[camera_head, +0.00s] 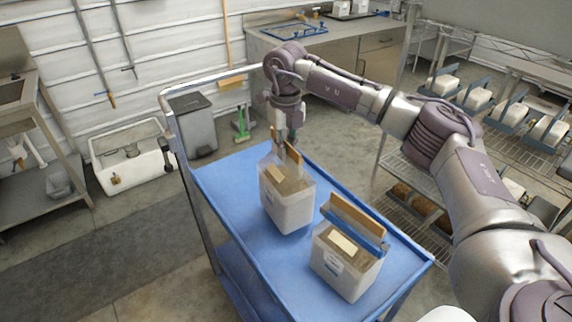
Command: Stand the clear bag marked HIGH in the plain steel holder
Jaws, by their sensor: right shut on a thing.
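My right gripper (284,146) points down over the blue cart and is shut on the top of a clear bag (288,205) with pale contents and a tan upper part. This bag is upright at the middle of the cart top; I cannot tell whether its base touches the cart. A second similar bag (342,268) stands nearer, at the right end of the cart, with a blue bar across its top. The markings on both bags are too small to read, so I cannot tell which is HIGH. I cannot make out a plain steel holder. My left gripper is out of view.
The blue cart (224,178) has a raised rim and a steel handle (188,98) at its far left. Bare cart top shows left of the bags. A rack at right holds several bags in blue holders (508,110). A white sink (130,155) and grey bin (194,124) stand beyond.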

